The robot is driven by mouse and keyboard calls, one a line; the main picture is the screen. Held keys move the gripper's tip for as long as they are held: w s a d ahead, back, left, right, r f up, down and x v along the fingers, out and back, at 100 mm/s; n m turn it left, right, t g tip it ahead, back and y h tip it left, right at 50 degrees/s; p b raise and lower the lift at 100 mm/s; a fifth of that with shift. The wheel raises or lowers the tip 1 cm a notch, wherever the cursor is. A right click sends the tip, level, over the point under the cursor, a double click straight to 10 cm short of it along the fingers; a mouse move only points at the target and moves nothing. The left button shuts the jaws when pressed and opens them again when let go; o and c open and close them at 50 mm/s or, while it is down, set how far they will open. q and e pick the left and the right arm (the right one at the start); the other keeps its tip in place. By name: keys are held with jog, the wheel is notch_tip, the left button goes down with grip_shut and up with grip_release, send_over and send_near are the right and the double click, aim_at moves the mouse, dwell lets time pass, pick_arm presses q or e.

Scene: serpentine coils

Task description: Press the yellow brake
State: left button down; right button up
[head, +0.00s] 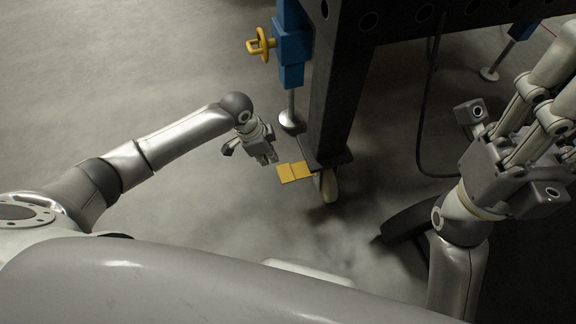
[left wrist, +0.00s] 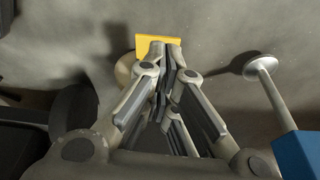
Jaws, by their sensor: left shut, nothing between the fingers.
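The yellow brake (head: 295,172) is a flat, bent pedal at the foot of the dark table leg, just above the caster wheel. In the left wrist view the yellow brake (left wrist: 157,43) shows beyond my fingertips, partly covered by them. My left gripper (head: 269,160) is shut and empty, just left of the brake, pointing down towards it. In the left wrist view the left gripper (left wrist: 165,48) has its fingertips together in front of the brake's lower edge. I cannot tell whether they touch it. My right gripper (head: 545,95) is raised at the right, its fingertips cut off by the frame.
The pale caster wheel (head: 328,187) stands beneath the dark table leg (head: 338,95). A blue jack (head: 292,50) with a yellow handle (head: 260,44) and round metal foot (head: 291,121) stands beside the leg. A dark cable hangs right of it. The floor at the left is clear.

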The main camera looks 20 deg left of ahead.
pick_arm(q)
jog(key=v, duration=0.5)
dwell(0.4)
